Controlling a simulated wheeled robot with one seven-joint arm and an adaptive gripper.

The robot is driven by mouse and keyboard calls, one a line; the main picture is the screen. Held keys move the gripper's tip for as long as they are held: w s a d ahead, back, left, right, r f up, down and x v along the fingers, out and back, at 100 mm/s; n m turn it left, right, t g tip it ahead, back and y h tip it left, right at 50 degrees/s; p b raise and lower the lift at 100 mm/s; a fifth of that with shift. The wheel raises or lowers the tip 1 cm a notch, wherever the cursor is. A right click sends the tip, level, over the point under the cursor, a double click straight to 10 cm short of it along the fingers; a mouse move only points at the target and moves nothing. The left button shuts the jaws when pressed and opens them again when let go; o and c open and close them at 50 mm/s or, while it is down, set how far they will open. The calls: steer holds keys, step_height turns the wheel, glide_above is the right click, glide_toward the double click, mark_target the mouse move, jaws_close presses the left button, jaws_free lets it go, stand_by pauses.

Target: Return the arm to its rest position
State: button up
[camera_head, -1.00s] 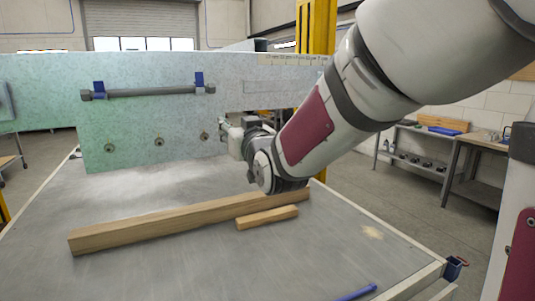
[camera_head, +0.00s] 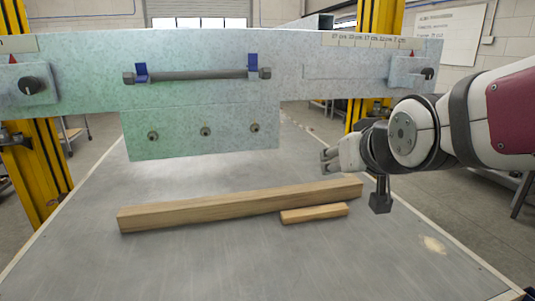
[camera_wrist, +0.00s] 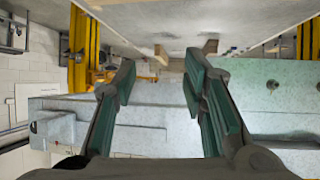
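My arm (camera_head: 490,115) reaches in from the right edge of the head view. Its end hangs over the right side of the grey table, beside the right end of the long wooden beam; the fingers are hard to make out there. In the wrist view my gripper (camera_wrist: 160,72) has its two dark fingers with green pads spread apart, with nothing between them. The arm's end hides part of the panel's surroundings on the right.
A long wooden beam (camera_head: 230,206) and a short one (camera_head: 313,213) lie on the table (camera_head: 200,265). A speckled panel (camera_head: 310,60) with a grey bar (camera_head: 200,75) in blue clips stands behind, between yellow posts (camera_head: 43,165).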

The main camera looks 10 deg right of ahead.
steer(key=shift+s+d+f, duration=0.15)
steer(key=shift+s+d, duration=0.05)
steer(key=shift+s, duration=0.1)
steer(key=s+f+g, duration=0.3)
steer(key=s, duration=0.6)
steer(key=s+f+g, duration=0.3)
steer(key=s, duration=0.7)
steer(key=shift+f, duration=0.25)
steer(key=shift+d, duration=0.1)
